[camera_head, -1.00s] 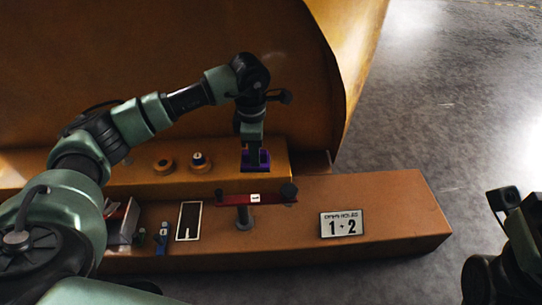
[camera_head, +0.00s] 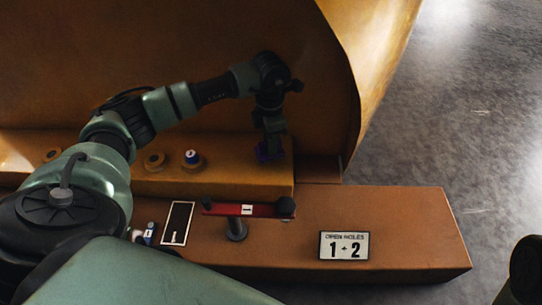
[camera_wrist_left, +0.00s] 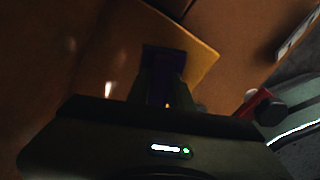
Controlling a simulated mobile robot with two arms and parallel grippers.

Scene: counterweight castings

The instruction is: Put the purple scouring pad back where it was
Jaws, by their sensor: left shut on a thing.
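The purple scouring pad (camera_head: 263,154) is at the right end of the raised orange ledge (camera_head: 225,180), and I cannot tell whether it touches the ledge top. My left gripper (camera_head: 270,147) points down and is shut on the pad, covering part of it. In the left wrist view the pad shows as a dark purple patch (camera_wrist_left: 164,62) between the dim fingers of my left gripper (camera_wrist_left: 160,90). My right gripper is not in view; only a dark piece of my right arm shows at the right edge.
Round orange knobs, one with a blue-white top (camera_head: 192,157), stand left on the ledge. A red bar (camera_head: 228,210) on a grey post stands in front on the lower brown block (camera_head: 405,220). A "1 - 2" plate (camera_head: 344,246) and a black, white-framed panel (camera_head: 177,223) are nearby.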

